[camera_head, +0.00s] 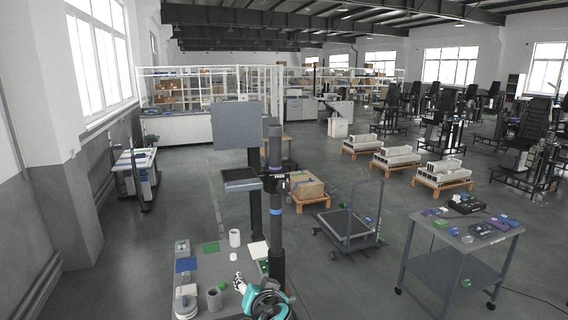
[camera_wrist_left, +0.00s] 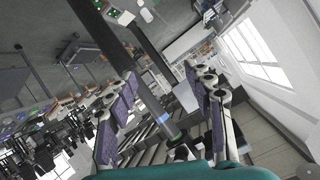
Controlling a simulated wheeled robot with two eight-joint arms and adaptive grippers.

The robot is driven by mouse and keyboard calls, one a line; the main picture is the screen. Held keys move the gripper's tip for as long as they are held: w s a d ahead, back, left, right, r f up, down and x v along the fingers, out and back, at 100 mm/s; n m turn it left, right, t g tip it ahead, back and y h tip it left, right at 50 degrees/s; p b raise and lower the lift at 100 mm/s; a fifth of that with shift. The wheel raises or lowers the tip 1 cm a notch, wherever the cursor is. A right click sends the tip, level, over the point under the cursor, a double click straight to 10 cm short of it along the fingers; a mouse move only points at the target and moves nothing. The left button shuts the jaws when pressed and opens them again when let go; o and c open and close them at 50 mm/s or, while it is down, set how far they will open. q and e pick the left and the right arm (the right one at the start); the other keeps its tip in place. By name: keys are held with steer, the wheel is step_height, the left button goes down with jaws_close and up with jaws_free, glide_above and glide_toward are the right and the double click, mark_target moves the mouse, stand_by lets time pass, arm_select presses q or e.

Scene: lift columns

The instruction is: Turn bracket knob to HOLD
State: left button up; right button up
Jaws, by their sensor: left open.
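A dark lift column (camera_head: 275,148) with a blue ring stands just behind my workbench area in the head view. A dark bracket (camera_head: 274,181) is clamped on it, with small pale lettering to its right. The knob and its setting are too small to make out. My left gripper (camera_head: 240,284), with a teal body, is low in the head view, below the bracket and apart from it. In the left wrist view the gripper (camera_wrist_left: 167,88) has its purple-padded fingers spread wide with nothing held. A dark column with blue and green rings (camera_wrist_left: 163,118) shows beyond and between them. My right gripper is not in view.
A grey panel (camera_head: 237,125) and a small dark tray (camera_head: 240,180) stand left of the column. A table (camera_head: 215,262) below holds cups and small blocks. A cart (camera_head: 347,225) and a tool table (camera_head: 455,262) stand to the right. Open floor lies left.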

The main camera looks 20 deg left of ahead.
mark_target(283, 188)
arm_select(q)
steer(key=w+d+r+t+y+p, duration=0.1)
steer(key=w+d+r+t+p, duration=0.15)
steer(key=w+r+p, duration=0.5)
steer(key=w+d+r+t+y+p, duration=0.15)
steer(key=w+d+r, duration=0.25)
steer(key=r, duration=0.7)
steer(key=shift+m+t+h, duration=0.3)
steer(key=shift+h, duration=0.15)
steer(key=p+x, duration=0.1)
steer(key=x, duration=0.6)
steer(key=shift+p, duration=0.35)
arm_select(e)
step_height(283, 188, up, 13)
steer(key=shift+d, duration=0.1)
arm_select(q)
steer(key=c, duration=1.2)
